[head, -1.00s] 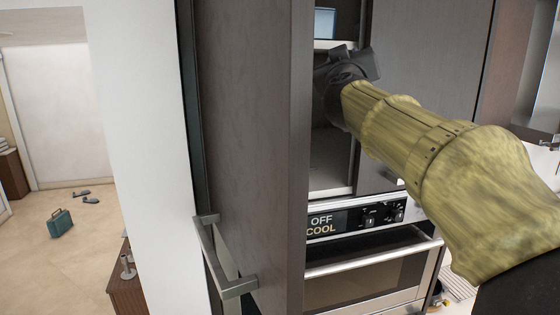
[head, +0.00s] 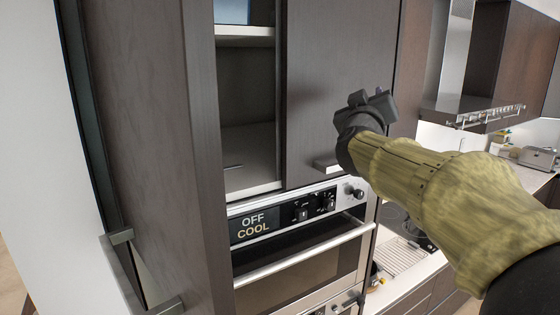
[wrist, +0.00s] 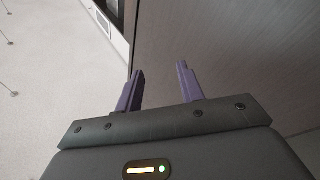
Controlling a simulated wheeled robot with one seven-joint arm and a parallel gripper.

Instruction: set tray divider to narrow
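My gripper (wrist: 160,85) is open and empty in the wrist view, its two purple fingers apart in front of a dark panel. In the head view my gripper (head: 378,93) is raised in front of the dark cabinet door (head: 335,80), to the right of an open cabinet compartment (head: 248,90). Whether it touches the door I cannot tell. The oven control panel (head: 285,213) below reads "OFF COOL", with the oven (head: 300,270) under it. I cannot make out a tray divider in any view.
A tall dark panel (head: 150,150) with a metal handle stands at the left. A counter (head: 415,265) with a wire rack and a range hood (head: 470,110) are at the right. A pale floor (wrist: 55,110) shows at the left of the wrist view.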

